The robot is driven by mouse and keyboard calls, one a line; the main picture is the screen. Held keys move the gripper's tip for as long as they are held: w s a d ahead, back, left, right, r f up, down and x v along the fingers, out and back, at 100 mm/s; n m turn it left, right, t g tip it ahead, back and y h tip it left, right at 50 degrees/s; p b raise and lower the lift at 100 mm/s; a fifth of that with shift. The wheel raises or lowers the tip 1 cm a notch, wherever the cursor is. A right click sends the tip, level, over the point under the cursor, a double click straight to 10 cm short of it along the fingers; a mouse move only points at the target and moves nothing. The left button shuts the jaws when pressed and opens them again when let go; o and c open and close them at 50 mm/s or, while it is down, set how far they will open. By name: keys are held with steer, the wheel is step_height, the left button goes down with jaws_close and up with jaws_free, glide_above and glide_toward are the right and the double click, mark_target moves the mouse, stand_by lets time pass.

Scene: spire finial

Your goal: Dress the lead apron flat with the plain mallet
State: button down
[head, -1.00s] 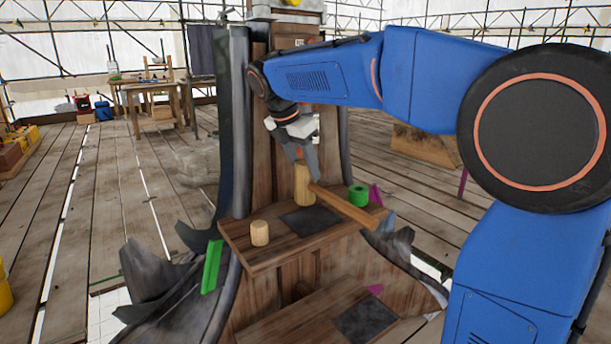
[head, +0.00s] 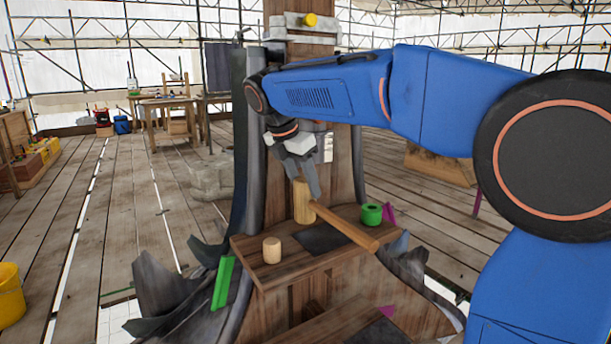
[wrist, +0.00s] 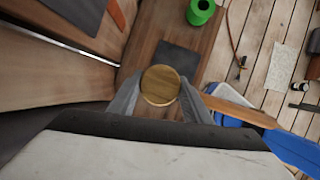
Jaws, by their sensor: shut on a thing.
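My gripper (head: 308,188) is shut on the plain mallet, a pale wooden cylinder head (head: 303,205) with a brown handle (head: 348,229) pointing right and toward the camera. The head is upright over the wooden shelf at the spire's foot; I cannot tell whether it touches. In the wrist view the mallet's round end (wrist: 160,85) sits between the fingertips. Grey lead sheet flares out in curled, torn-looking edges at the left (head: 165,285) and right (head: 405,268) of the base. A dark flat square (head: 318,241) lies on the shelf beside the mallet. Which piece is the apron is unclear.
On the shelf (head: 275,277) stand a small wooden cylinder (head: 272,251) and a green ring-shaped piece (head: 371,215). A green strip (head: 223,284) leans at the left. A yellow bucket (head: 10,295) stands far left. Plank floor at left is mostly open.

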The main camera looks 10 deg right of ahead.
mark_target(304, 202)
steer(key=shift+f, duration=0.6)
stand_by(0.4)
stand_by(0.4)
steer(key=shift+f, duration=2.05)
steer(key=shift+r, duration=2.15)
steer(key=shift+f, duration=2.15)
